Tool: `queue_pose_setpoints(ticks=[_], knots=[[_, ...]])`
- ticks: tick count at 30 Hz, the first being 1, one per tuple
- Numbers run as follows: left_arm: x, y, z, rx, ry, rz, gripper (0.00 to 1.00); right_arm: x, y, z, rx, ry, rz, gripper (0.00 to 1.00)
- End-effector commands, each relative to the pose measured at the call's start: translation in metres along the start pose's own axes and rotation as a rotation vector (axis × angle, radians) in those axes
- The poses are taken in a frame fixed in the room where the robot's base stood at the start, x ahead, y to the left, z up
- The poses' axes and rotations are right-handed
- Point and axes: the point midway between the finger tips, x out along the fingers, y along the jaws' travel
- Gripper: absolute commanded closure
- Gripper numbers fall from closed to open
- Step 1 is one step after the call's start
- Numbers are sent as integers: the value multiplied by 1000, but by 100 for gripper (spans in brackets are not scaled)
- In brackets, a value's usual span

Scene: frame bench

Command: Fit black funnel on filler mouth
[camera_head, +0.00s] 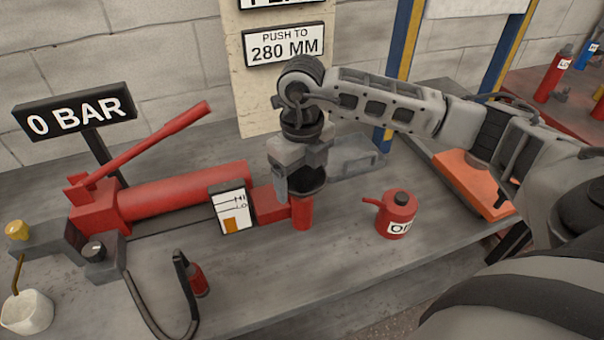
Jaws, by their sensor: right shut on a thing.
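My right gripper (300,162) reaches in from the right and points down over the middle of the bench. It is shut on the black funnel (307,184), whose dark bowl shows between and below the fingers. Directly below is a short upright red cylinder, the filler mouth (302,213), at the right end of the red pump body (185,188). The funnel overlaps the top of the mouth in the picture. Its spout is hidden, so I cannot tell whether it is inside the mouth or just above it. My left gripper is not in view.
A red oil can (396,214) stands right of the filler mouth. A level card (233,208) stands to its left. A red pump lever (150,145), a 0 BAR sign (75,110), a white cup (27,312) and a black hose (140,300) are further left.

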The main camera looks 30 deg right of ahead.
Motion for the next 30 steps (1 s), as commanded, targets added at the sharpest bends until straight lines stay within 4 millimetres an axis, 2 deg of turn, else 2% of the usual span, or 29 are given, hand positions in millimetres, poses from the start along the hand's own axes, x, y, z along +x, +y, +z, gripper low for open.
queue_pose_setpoints(ticks=[1, 2, 4, 13, 19, 30], knots=[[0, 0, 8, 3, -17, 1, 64, 2, 0, 0, 0, 0, 0, 44], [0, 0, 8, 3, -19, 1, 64, 2, 0, 0, 0, -1, 0, 19], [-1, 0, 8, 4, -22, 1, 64, 0, 0, 0, 0, -1, 0, 0], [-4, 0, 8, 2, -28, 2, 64, -1, 0, 0, 0, 0, 0, 0], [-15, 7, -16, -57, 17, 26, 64, -5, 0, 1, 0, -3, 0, 0], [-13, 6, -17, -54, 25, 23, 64, -99, 0, 1, -1, -6, 0, 0]])
